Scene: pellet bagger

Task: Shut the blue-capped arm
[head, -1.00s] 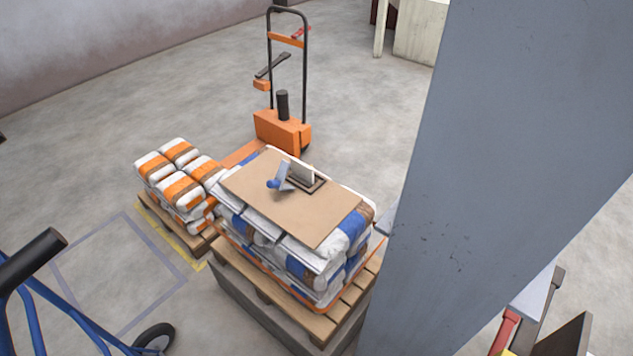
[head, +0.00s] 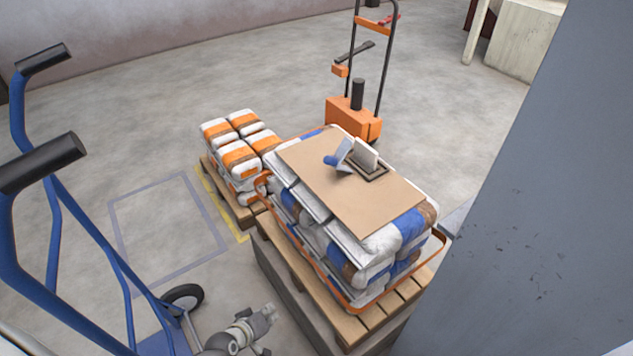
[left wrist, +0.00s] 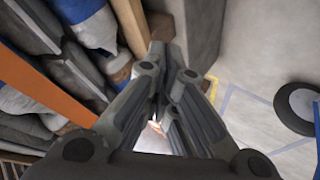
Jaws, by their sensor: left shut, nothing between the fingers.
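A small grey-blue piece with a rounded blue cap (head: 331,160) stands tilted up on the brown cardboard sheet (head: 335,195), on top of the stacked bags. It looks like the blue-capped arm, but it is small and its hinge cannot be made out. A pale upright plate (head: 366,154) stands beside it, in a dark rectangular frame (head: 373,174). My left gripper (head: 268,314) is low in front of the pallet, well below the sheet and apart from the cap. In the left wrist view its fingers (left wrist: 160,105) are shut and empty. My right gripper is out of view.
The bags stand on a wooden pallet (head: 366,322) with an orange rail (head: 347,306) around them. A blue hand truck (head: 62,235) is at the left. An orange pallet truck (head: 353,117) stands behind. A grey panel (head: 530,200) blocks the right. Marked floor (head: 165,225) is clear.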

